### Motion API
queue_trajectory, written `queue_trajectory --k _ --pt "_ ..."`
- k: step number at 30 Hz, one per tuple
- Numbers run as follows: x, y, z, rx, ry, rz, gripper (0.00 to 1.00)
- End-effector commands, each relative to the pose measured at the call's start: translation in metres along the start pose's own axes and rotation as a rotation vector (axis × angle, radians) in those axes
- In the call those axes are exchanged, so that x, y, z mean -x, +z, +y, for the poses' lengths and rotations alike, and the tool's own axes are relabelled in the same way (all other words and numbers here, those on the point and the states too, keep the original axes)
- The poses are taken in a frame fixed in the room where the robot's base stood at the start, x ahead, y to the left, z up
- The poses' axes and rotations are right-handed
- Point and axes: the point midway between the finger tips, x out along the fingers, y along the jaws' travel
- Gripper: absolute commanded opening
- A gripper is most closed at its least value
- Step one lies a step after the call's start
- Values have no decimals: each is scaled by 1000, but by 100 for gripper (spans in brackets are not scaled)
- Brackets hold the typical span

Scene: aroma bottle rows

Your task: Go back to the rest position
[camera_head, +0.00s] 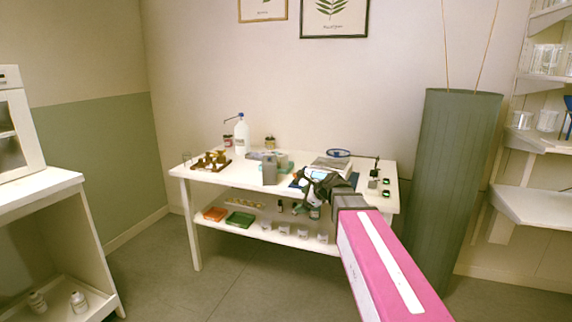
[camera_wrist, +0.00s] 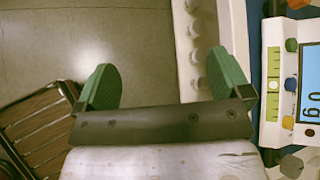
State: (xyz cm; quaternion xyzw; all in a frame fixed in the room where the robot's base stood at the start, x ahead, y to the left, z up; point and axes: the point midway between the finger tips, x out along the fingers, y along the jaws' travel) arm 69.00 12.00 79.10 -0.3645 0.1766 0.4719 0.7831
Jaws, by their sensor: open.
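My gripper (camera_head: 318,186) is at the front right of the white table (camera_head: 212,178) in the head view, at the end of my pink arm. In the wrist view its two green fingers (camera_wrist: 163,78) are spread wide with nothing between them. Grey floor and a strip of white shelf show beyond them. In the head view the gripper hides part of the table's front edge and the things behind it.
A scale with a lit display (camera_wrist: 305,95) lies close to the right finger in the wrist view. White cups (camera_head: 284,229) stand on the table's lower shelf. A white bottle (camera_head: 241,135) stands at the back. A slatted brown object (camera_wrist: 38,130) is at lower left. Floor in front is clear.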

Motion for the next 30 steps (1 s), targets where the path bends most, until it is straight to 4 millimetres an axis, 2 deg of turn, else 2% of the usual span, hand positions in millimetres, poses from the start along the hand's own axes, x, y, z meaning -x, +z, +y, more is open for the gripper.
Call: queue_trajectory --k 5,9,18,24,30 --pt "-5 -53 56 336 125 134 96" --pt "-3 -100 106 665 291 224 96" --pt "24 -186 200 1298 737 257 96" --pt "40 -215 233 1528 945 202 96" --pt "41 -216 234 1534 951 199 96"
